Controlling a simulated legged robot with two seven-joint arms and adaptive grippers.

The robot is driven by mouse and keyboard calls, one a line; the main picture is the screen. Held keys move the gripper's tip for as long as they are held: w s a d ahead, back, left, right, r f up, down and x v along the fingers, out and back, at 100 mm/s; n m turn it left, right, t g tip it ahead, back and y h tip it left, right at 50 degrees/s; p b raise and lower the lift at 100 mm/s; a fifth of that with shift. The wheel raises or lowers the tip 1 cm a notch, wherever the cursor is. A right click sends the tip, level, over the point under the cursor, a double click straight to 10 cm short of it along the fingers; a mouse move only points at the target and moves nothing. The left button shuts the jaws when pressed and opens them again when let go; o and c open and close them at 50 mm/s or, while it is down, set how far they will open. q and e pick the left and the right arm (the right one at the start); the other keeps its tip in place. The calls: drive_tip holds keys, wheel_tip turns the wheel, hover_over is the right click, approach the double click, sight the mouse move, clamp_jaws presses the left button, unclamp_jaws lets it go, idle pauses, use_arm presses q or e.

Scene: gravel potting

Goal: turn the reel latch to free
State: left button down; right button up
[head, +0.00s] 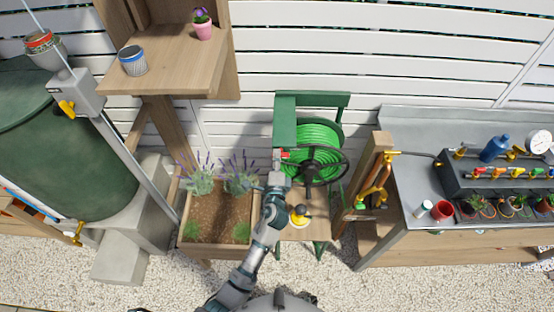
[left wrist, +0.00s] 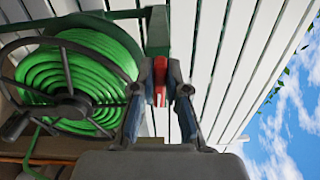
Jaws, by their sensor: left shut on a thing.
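The hose reel (head: 318,140) with its coiled green hose and dark handwheel stands in a green frame at the middle of the head view. The red latch (head: 285,154) is at the reel's left side, partly hidden by my gripper. In the left wrist view the red latch (left wrist: 159,80) lies between my fingertips, with the reel (left wrist: 75,80) to the left. My left gripper (head: 280,166) is shut on the latch; it also shows in the left wrist view (left wrist: 160,95). My right gripper is in neither view.
A planter (head: 185,225) with lavender stands left of my arm. A yellow-and-black item (head: 298,215) sits on the low board below the reel. A wooden post with brass fittings (head: 372,190) and a bench (head: 410,195) with pots stand to the right.

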use_arm(q)
drive_tip(key=shift+f+n, duration=0.2)
drive_tip(key=shift+n, duration=0.3)
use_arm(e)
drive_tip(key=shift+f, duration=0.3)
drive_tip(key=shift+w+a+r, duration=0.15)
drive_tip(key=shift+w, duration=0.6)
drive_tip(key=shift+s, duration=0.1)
use_arm(q)
drive_tip(key=c, duration=1.2)
unclamp_jaws()
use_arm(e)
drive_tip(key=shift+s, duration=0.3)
use_arm(q)
drive_tip(key=s, duration=1.2)
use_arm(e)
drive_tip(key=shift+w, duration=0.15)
